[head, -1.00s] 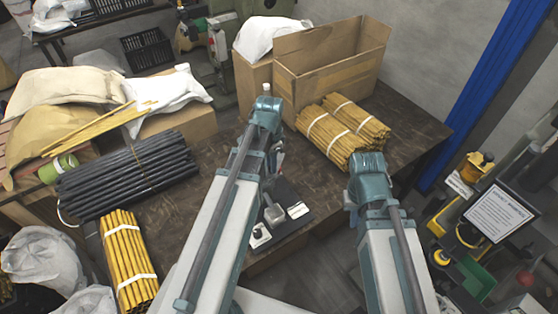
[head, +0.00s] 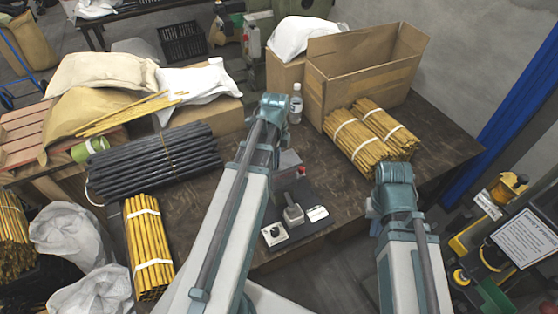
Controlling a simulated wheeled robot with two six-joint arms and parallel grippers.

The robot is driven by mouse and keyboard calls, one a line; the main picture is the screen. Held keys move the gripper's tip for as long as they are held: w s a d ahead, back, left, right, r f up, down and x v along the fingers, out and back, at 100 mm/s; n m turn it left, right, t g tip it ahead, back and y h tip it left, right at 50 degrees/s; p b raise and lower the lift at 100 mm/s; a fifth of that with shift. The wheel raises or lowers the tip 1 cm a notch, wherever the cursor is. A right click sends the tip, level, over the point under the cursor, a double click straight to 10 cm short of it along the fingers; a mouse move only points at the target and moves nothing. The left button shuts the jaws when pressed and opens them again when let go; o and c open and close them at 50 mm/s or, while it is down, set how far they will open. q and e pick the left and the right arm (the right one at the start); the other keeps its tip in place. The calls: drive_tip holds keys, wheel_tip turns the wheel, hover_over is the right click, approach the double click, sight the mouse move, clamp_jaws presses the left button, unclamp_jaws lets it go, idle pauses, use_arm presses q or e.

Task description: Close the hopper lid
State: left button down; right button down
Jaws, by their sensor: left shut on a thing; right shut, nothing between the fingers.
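I cannot make out a hopper or its lid in the head view. My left arm comes in from the bottom and reaches up over the middle of the brown table (head: 330,185). My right arm stands at the lower right, over the table's right front edge. Both arms show mostly their upper links and teal joints. The fingertips of both grippers are hidden behind the arms or outside the picture, so what they touch cannot be seen.
A grey box with a red button (head: 288,165) and a lever unit (head: 293,213) sit beside my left arm. Yellow rod bundles (head: 365,138), black rods (head: 160,160), an open carton (head: 365,75) and a bottle (head: 295,103) crowd the table. A framed sign (head: 525,238) stands at right.

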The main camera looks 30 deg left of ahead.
use_arm(q)
drive_tip(key=shift+a, duration=0.15)
idle(0.3)
drive_tip(key=c, duration=0.7)
unclamp_jaws()
drive_tip(key=shift+r, duration=0.15)
wheel_tip(320, 180, up, 14)
drive_tip(key=p, duration=1.3)
drive_tip(key=shift+f+p, duration=0.25)
drive_tip(key=shift+p, duration=0.15)
